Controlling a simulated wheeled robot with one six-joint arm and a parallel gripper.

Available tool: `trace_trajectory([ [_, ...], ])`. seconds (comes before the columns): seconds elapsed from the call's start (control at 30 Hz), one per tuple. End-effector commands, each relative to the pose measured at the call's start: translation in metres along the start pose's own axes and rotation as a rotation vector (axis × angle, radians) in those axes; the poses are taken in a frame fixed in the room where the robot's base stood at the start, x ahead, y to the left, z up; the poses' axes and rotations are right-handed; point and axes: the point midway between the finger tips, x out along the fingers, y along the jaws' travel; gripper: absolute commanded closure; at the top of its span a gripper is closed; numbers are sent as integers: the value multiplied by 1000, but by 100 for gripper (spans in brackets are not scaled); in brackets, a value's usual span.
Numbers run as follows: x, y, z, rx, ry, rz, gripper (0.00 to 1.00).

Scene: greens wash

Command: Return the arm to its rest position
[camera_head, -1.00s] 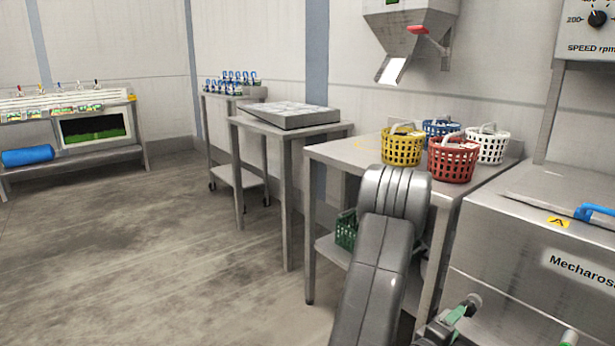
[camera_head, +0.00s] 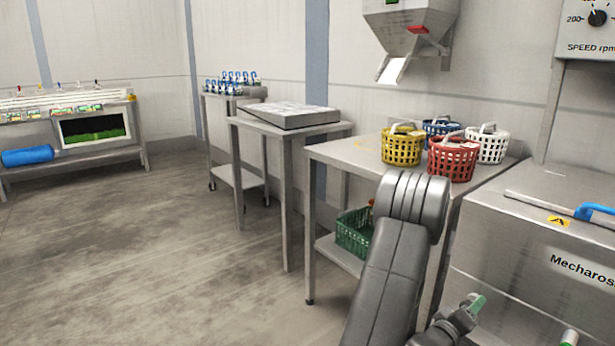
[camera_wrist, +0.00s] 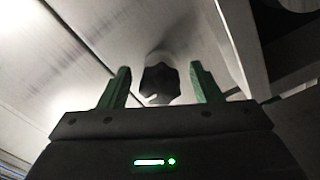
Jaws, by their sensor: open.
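My gripper (camera_wrist: 160,88) is open in the wrist view, with its two green fingers spread. A dark lobed knob on a pale round base shows between and beyond the fingers; nothing is visibly clamped. In the head view my gray arm stands bent at the lower right, in front of the basket table. My gripper end (camera_head: 470,308) is low beside the machine front, with a green fingertip showing; most of it is hidden or cut off.
Yellow (camera_head: 402,148), red (camera_head: 453,158), blue (camera_head: 440,127) and white (camera_head: 492,146) baskets stand on the steel table (camera_head: 345,152). A green basket (camera_head: 353,232) sits on its lower shelf. The machine (camera_head: 530,240) is close on the right. Floor (camera_head: 150,260) on the left is clear.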

Motion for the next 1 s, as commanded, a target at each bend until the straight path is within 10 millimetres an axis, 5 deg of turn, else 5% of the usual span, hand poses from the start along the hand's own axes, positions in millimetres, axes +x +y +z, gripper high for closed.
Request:
trace_trajectory([
  [0.7, 0, 0, -2, 551, 0, 0, 42],
  [1.0, -54, -2, -1, 553, -1, -3, 42],
])
